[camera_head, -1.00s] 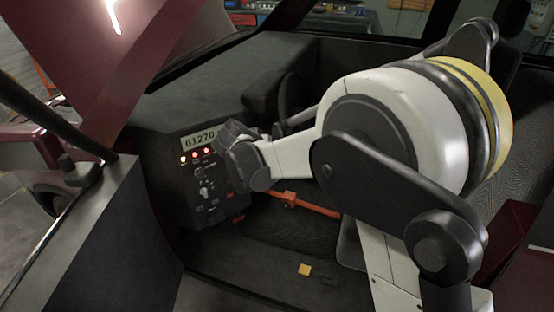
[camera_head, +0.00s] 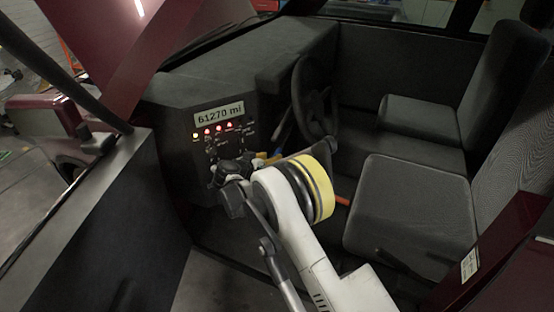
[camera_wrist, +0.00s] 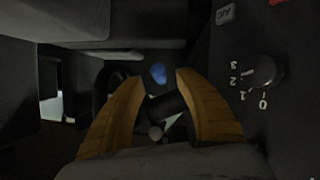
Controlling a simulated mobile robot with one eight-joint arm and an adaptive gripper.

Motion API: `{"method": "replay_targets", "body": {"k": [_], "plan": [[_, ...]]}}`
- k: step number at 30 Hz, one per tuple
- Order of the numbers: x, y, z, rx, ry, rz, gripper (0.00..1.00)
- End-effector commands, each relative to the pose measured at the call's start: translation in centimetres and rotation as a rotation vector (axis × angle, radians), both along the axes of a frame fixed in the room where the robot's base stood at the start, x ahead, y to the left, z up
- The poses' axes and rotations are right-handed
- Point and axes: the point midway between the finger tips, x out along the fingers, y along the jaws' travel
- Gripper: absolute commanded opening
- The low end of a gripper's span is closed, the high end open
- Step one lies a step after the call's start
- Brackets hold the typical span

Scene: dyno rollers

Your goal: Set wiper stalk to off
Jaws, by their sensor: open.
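My gripper (camera_head: 270,157) is open, mostly hidden behind my wrist in the head view, in front of the dashboard and below the steering wheel (camera_head: 311,97). In the wrist view its two yellow-brown fingers (camera_wrist: 159,79) stand apart. Between them shows a dark cylinder (camera_wrist: 167,107) with a pale round end; I cannot tell for sure that it is the wiper stalk. A small blue spot (camera_wrist: 158,73) lies beyond, between the fingertips. In the head view a thin bluish rod (camera_head: 285,125) slants beside the wheel; it may be a stalk. No contact with the fingers is visible.
The dash panel carries a lit display (camera_head: 219,113) reading 61270 mi and several red lights. Seats (camera_head: 415,205) fill the right. The car's dark side (camera_head: 90,225) is at left.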

Motion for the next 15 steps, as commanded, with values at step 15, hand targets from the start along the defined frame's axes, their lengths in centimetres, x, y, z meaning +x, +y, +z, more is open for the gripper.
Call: {"method": "replay_targets", "body": {"k": [15], "plan": [[3.6,-1.9,-1.5,-0.001,0.0,0.0,0.41]]}}
